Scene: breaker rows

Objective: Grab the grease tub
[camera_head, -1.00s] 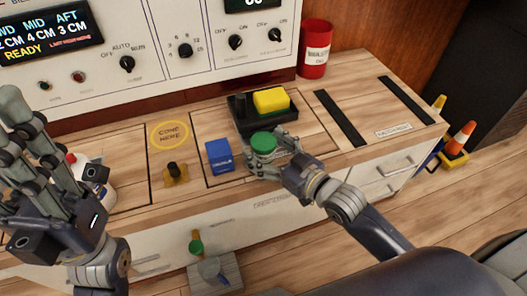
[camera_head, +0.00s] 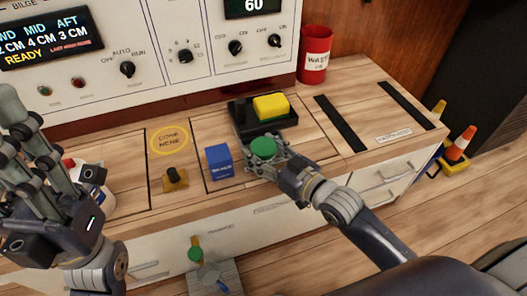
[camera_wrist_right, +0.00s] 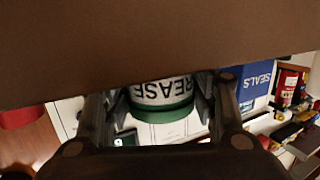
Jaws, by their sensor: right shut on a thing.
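The grease tub (camera_head: 263,149) has a green lid and stands on the wooden counter in front of the black tray. In the right wrist view, its white label (camera_wrist_right: 165,91) reads "REASE", upside down, above a green band. My right gripper (camera_head: 265,163) is shut on the tub, with fingers on both sides of it in the wrist view. I cannot tell whether the tub's base touches the counter. My left gripper (camera_head: 35,135) is raised at the left, fingers extended and apart, with nothing visible in it.
A blue box (camera_head: 219,162) stands just left of the tub. Behind is the black tray (camera_head: 286,125) with a yellow block (camera_head: 270,106). A red waste bin (camera_head: 314,55) stands at the back. A white bottle (camera_head: 104,200) is partly hidden behind my left gripper. The counter's right side is mostly clear.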

